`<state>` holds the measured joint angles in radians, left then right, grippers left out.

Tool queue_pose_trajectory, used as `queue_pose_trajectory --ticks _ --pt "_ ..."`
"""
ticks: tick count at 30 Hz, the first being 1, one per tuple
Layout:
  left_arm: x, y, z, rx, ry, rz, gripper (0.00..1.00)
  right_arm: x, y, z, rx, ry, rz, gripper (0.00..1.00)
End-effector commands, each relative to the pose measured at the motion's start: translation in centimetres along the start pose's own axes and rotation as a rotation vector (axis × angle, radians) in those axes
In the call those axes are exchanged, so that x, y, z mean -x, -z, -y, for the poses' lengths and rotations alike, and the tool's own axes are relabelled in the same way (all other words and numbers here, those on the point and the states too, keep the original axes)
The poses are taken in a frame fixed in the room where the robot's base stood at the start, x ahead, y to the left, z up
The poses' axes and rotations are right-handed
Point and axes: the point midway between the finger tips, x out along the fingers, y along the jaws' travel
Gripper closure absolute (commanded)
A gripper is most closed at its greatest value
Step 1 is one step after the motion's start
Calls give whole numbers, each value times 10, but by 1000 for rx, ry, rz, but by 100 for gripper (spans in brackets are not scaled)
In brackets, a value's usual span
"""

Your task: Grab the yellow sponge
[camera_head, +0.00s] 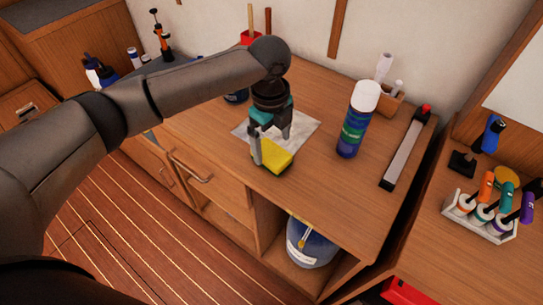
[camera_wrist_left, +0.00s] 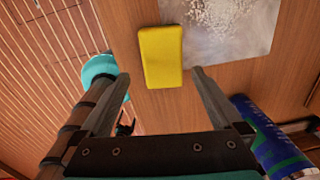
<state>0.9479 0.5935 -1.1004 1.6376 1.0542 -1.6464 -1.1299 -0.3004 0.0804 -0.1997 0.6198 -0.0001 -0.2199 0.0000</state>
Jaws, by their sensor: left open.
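The yellow sponge (camera_head: 275,156) lies on the wooden countertop, near its front edge, beside a grey-white sheet. My left gripper (camera_head: 271,150) is directly over it in the head view, fingers pointing down, and hides part of it. In the left wrist view the whole sponge (camera_wrist_left: 161,57) shows just beyond the two fingertips, roughly centred between them. The left gripper (camera_wrist_left: 160,75) is open and nothing is between its fingers. I cannot tell the exact height gap to the sponge. My right gripper is in neither view.
A blue spray can with a white cap (camera_head: 356,120) stands right of the sponge. A grey-white sheet (camera_head: 303,125) lies behind it. A long grey tool (camera_head: 406,150) lies farther right. A blue-and-white container (camera_head: 310,245) sits in the open shelf below.

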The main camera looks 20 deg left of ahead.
Motion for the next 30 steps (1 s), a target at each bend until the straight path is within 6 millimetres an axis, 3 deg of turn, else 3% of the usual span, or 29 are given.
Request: queue_pose_trajectory --ticks 9,19,30 --pt "-45 -8 4 0 -3 1 0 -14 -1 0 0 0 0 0" --pt "-49 -8 4 -1 -1 2 1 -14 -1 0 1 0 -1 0" --pt "-49 -8 4 -1 -1 2 43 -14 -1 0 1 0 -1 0"
